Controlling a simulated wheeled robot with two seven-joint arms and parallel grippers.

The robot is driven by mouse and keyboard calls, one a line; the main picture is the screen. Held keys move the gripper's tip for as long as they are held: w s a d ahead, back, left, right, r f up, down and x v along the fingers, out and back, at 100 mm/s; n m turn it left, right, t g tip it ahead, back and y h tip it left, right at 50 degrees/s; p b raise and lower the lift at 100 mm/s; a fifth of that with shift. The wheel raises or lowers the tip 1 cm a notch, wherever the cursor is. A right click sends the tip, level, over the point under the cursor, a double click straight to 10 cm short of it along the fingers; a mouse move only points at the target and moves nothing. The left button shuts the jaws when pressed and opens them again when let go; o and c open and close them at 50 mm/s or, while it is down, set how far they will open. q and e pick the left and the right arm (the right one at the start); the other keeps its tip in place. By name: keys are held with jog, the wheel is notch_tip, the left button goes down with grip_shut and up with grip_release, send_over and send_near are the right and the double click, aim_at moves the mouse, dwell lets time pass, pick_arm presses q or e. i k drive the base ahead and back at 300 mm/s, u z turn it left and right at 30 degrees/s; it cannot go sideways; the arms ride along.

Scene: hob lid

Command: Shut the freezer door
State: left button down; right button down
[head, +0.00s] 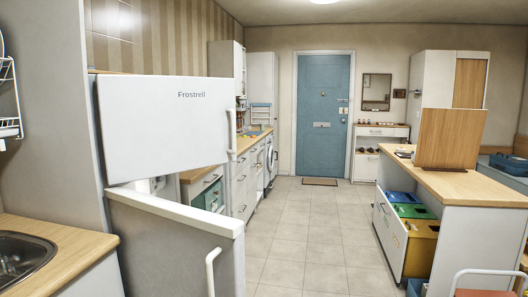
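A white fridge-freezer stands at the left with two doors, one above the other, both hinged at their left side. The upper door (165,125) bears the name "Frostrell" and has a white upright handle (232,130) at its right edge. It stands swung out from the cabinet. The lower door (175,252) also stands open, swung further towards me, with its top edge showing and a white handle (212,272). Part of the pale interior shows in the gap between them. I cannot tell which door is the freezer's. Neither of my grippers is in view.
A wooden counter with a sink (22,258) is at the near left. The tiled floor (300,240) is clear in the middle. An island (480,187) with colored bins stands at the right, and a white-railed cart (485,285) at the near right.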

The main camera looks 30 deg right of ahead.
aim_at(151, 126)
jog(key=z, duration=1.85)
jog(key=i, duration=2.7)
jog(key=u, duration=2.25)
jog(key=i, duration=0.5)
